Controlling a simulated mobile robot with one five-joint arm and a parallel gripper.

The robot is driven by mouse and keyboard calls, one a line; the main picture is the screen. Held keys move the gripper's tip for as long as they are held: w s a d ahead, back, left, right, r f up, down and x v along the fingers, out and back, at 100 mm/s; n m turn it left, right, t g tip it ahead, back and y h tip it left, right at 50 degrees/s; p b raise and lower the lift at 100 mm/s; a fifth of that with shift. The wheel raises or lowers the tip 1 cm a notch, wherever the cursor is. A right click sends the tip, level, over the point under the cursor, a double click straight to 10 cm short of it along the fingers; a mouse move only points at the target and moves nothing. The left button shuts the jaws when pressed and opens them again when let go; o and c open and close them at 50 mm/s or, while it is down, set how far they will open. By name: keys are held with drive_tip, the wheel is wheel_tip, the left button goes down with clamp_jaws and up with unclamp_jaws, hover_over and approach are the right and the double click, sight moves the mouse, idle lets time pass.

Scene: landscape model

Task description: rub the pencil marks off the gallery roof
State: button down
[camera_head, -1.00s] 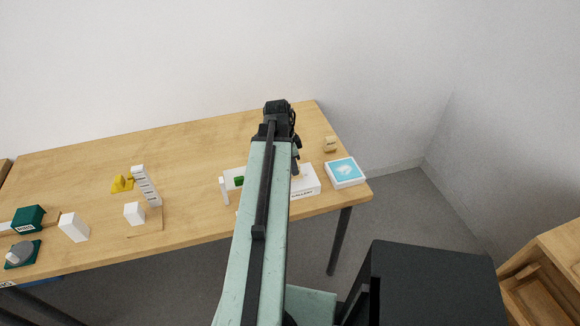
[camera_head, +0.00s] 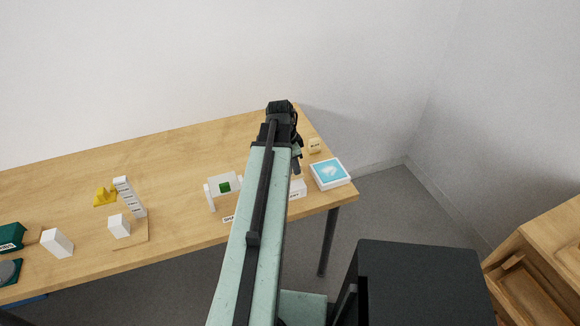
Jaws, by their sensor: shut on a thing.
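A white model piece (camera_head: 297,190) shows just right of my arm, with partly legible dark lettering on its front; it may be the gallery. My arm hides its left part. Left of the arm stands a white frame-like piece (camera_head: 213,186) with a green square (camera_head: 224,187); I cannot tell whether the two are joined. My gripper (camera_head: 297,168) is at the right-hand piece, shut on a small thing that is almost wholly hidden. I cannot tell whether it touches the roof. No pencil marks can be made out from here.
A white box with a blue top (camera_head: 330,172) and a small tan labelled block (camera_head: 314,146) lie to the right, near the table's edge. A white stepped tower (camera_head: 127,197), a yellow piece (camera_head: 104,196) and white blocks (camera_head: 57,243) stand left. The table's back middle is clear.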

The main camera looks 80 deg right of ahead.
drive_tip(key=shift+f, duration=0.25)
drive_tip(key=shift+a+r, duration=0.1)
drive_tip(key=shift+r, duration=0.05)
drive_tip(key=shift+w+a, duration=0.75)
drive_tip(key=shift+w, duration=0.65)
drive_tip(key=shift+w+a, duration=0.7)
drive_tip(key=shift+w, duration=0.75)
drive_tip(key=shift+w+a, duration=0.75)
drive_tip(key=shift+w, duration=0.65)
wheel_tip(320, 180, up, 6)
drive_tip(key=p, duration=0.5)
drive_tip(key=shift+p, duration=0.4)
drive_tip(key=shift+s, duration=0.1)
wheel_tip(320, 180, up, 3)
drive_tip(key=p, duration=0.3)
